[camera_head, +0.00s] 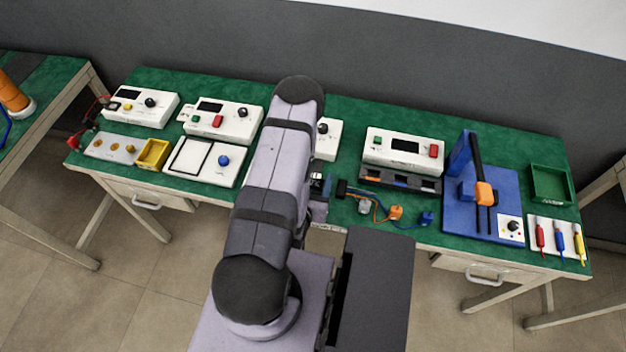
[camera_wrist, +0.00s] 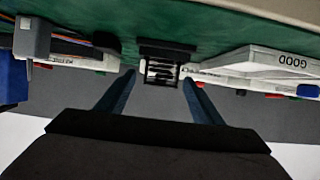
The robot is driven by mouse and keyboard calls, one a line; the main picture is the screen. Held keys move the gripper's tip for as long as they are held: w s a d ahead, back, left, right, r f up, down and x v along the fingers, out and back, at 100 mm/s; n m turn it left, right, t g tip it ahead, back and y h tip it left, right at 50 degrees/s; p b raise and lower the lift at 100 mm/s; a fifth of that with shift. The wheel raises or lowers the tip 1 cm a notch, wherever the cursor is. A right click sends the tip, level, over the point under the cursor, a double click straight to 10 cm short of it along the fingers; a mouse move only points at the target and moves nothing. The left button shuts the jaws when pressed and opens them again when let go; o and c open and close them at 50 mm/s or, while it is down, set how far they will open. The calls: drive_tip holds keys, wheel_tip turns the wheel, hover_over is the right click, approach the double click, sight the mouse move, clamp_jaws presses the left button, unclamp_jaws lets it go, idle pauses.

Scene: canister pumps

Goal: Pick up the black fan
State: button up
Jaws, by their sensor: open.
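A small black slatted block (camera_wrist: 160,64), which looks like the black fan, stands on the green table edge-on in the wrist view. It shows between the two dark fingers of my gripper (camera_wrist: 159,78). The fingers are spread apart, with visible gaps on both sides of the block. They appear not to touch it, and nothing is held. In the head view my arm covers most of this spot, so the fan and the fingertips cannot be made out clearly there.
The green table (camera_head: 340,215) carries a white box with a display (camera_head: 404,150) above a black tray with wires, and small orange (camera_head: 396,212) and blue (camera_head: 426,218) parts. A white tray marked GOOD (camera_wrist: 265,62) is beside the fan. A blue stand (camera_head: 480,205) is farther right.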

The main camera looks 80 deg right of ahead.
sight(314, 174)
drive_tip(key=shift+b+x, duration=0.4)
drive_tip(key=shift+x, duration=2.15)
drive_tip(key=c, duration=1.1)
